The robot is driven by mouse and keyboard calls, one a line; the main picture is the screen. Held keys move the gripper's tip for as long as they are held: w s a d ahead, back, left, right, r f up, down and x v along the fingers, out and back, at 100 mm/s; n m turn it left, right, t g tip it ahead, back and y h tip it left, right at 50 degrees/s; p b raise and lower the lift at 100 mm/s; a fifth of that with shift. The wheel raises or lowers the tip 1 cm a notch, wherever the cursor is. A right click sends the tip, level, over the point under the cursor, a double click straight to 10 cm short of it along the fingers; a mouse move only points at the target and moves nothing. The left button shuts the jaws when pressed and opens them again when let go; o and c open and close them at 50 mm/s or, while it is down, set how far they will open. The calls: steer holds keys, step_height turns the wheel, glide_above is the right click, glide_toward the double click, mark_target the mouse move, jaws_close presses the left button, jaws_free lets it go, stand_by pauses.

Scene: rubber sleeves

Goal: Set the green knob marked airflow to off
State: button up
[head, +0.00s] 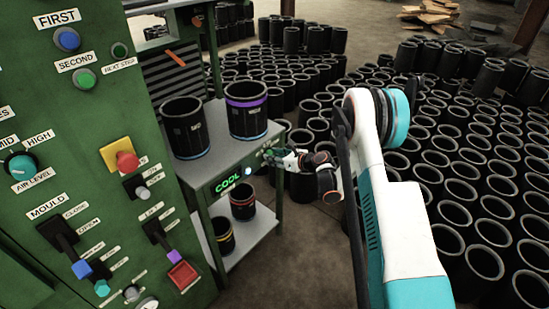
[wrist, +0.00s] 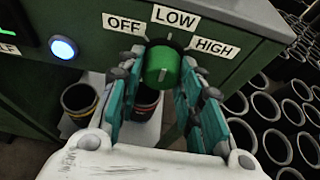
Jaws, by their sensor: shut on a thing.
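The green knob (wrist: 161,66) is on the dark green front panel in the wrist view, below the labels OFF (wrist: 124,23), LOW (wrist: 175,17) and HIGH (wrist: 214,46). My gripper (wrist: 162,76) is shut on the knob, with one teal finger on its left side and one on its right. A small dark mark shows low on the knob's face, but I cannot tell which label the knob points to. No airflow label is readable. In the head view my gripper (head: 273,157) is at the bench front, and the knob is hidden there.
A lit blue button (wrist: 63,47) is left of the knob. The grey bench (head: 218,165) carries two black sleeves and a green COOL display (head: 227,184). Its lower shelf (head: 262,228) holds two more. A green control cabinet (head: 105,100) stands left. Many black sleeves (head: 455,213) crowd the floor right.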

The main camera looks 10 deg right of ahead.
steer(key=shift+s+a+f+n+t+h, duration=0.1)
steer(key=shift+n+t+h, duration=0.65)
steer(key=shift+n, duration=0.75)
steer(key=shift+n+t+h, duration=0.65)
steer(key=shift+n+t, duration=0.2)
steer(key=shift+n, duration=0.65)
steer(key=o, duration=1)
step_height(320, 180, up, 8)
steer(key=shift+r, duration=1)
